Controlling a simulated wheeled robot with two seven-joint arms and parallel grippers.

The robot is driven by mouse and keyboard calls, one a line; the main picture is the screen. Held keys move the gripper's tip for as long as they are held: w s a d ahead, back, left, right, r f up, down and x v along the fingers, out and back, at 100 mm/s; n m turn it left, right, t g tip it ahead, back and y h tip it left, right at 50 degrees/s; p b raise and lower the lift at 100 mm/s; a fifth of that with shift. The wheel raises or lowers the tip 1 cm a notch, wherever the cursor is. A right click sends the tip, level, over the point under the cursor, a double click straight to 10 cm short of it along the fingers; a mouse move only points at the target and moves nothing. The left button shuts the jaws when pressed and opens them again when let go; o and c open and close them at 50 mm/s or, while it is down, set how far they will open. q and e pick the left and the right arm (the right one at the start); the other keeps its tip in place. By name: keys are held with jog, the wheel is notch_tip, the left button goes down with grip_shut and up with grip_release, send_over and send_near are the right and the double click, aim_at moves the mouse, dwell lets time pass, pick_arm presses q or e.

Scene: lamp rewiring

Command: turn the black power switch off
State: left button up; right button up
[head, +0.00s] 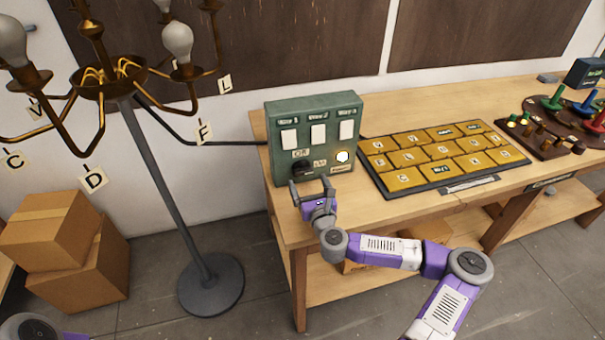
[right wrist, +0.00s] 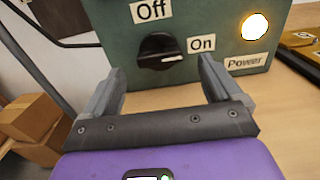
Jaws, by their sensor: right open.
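The black power switch (head: 300,168) is a rotary knob low on the front of a green control box (head: 352,105). In the right wrist view the knob (right wrist: 158,50) has "Off" above it and "On" to its right; its white mark lies on the side toward "On". A round light (right wrist: 255,27) above the "Power" label glows. My right gripper (head: 310,181) is open in front of the box. In the right wrist view its fingers (right wrist: 162,70) stand apart below and to either side of the knob, with nothing between them. My left gripper is out of view.
The box stands on a wooden table (head: 385,220) near its left end. A board of yellow lettered tiles (head: 440,160) lies to the right, with colored pegs (head: 555,100) beyond. A brass lamp (head: 160,170) and cardboard boxes (head: 65,245) stand on the left.

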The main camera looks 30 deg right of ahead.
aim_at(304, 174)
jog(key=shift+x, duration=2.3)
jog(key=c, duration=1.1)
jog(key=shift+o, duration=0.2)
